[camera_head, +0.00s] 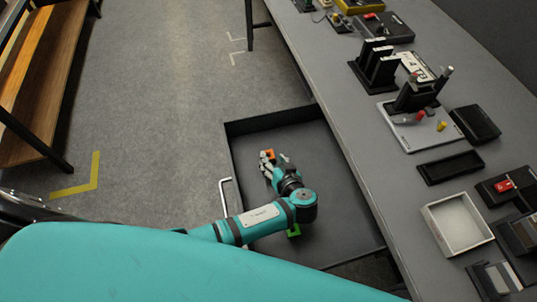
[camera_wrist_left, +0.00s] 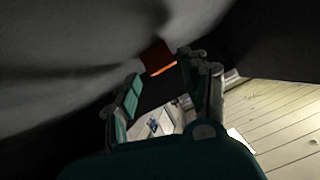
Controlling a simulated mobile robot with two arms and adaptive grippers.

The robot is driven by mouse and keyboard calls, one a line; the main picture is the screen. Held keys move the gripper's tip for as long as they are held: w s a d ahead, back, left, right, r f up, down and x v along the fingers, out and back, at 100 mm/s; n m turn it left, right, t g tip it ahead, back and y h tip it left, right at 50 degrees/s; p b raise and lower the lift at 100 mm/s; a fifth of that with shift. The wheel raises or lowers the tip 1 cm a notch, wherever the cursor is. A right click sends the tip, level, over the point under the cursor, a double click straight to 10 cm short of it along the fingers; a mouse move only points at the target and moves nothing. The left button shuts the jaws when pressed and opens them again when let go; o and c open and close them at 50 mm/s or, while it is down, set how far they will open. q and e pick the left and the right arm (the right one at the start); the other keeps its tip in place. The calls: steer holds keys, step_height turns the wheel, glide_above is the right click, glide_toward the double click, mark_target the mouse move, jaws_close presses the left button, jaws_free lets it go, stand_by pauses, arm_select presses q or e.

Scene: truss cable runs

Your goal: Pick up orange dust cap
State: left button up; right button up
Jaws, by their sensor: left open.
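The orange dust cap (camera_head: 267,154) lies in the open dark drawer (camera_head: 335,215) below the workbench. My left gripper (camera_head: 274,164) is open and low in the drawer, with its fingertips right beside the cap. In the left wrist view the orange cap (camera_wrist_left: 158,57) shows dark and shaded just beyond and between the open fingertips of my left gripper (camera_wrist_left: 159,66). Whether a finger touches the cap cannot be told. My right gripper is not in view.
A green item (camera_head: 294,231) lies in the drawer, partly hidden by my left arm. The drawer walls and handle (camera_head: 223,193) stand around the arm. The grey bench (camera_head: 365,165) carries a white tray (camera_head: 433,224), holders and tools. Open floor lies left.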

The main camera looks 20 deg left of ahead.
arm_select(q)
steer(key=x, duration=0.3)
steer(key=shift+r, duration=0.1)
steer(key=shift+d, duration=0.1)
steer(key=c, duration=0.5)
steer(key=shift+r, duration=0.1)
